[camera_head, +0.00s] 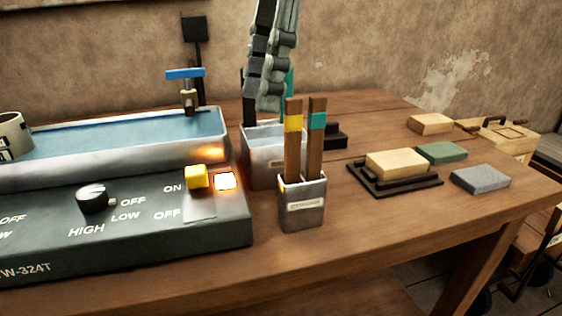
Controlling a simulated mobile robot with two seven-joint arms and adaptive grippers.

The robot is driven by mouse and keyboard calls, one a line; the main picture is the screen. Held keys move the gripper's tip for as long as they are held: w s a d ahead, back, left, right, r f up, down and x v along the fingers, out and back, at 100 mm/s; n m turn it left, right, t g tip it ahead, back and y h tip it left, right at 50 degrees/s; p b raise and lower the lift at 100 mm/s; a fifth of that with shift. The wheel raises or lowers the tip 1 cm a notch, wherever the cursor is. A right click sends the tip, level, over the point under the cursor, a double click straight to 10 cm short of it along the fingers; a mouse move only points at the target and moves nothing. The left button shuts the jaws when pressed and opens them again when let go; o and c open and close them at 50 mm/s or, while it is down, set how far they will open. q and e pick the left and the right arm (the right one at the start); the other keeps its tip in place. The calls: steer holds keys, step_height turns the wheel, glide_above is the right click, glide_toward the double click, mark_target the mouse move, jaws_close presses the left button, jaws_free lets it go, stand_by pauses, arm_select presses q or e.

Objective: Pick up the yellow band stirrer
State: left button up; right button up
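The yellow band stirrer (292,150) is a flat brown wooden stick with a yellow band near its top. It stands nearly upright in a small grey metal holder (302,214), and its lower end is hidden inside. A similar stick with a teal band (315,148) stands just to its right in the same holder. My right gripper (266,104) hangs down from the top, above and left of the yellow band stirrer, over the grey bin behind. It looks apart from the stirrer. Its fingers overlap in this view, so their opening is unclear. My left gripper is out of view.
A control box (120,232) with a black knob, yellow switch and lit lamp fills the left front, before a water-filled trough (209,153). A grey bin (258,172) stands behind the holder. Blocks and a black tray (427,190) lie right. Bare table (345,232) lies right of the holder.

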mark_target(293, 146)
steer(key=d+f, duration=0.1)
steer(key=f, duration=0.1)
steer(key=d+f+m+h, duration=0.1)
steer(key=f, duration=0.2)
steer(key=d+f+h+p, duration=0.1)
steer(key=f, duration=0.2)
steer(key=shift+w+d+f+t, duration=0.1)
steer(key=shift+d+f+t, duration=0.15)
steer(key=shift+t, duration=0.15)
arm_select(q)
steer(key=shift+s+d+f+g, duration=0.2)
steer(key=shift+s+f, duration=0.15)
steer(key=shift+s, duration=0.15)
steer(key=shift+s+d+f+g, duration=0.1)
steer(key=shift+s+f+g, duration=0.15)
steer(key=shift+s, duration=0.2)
arm_select(e)
steer(key=shift+c, duration=0.4)
jaws_close()
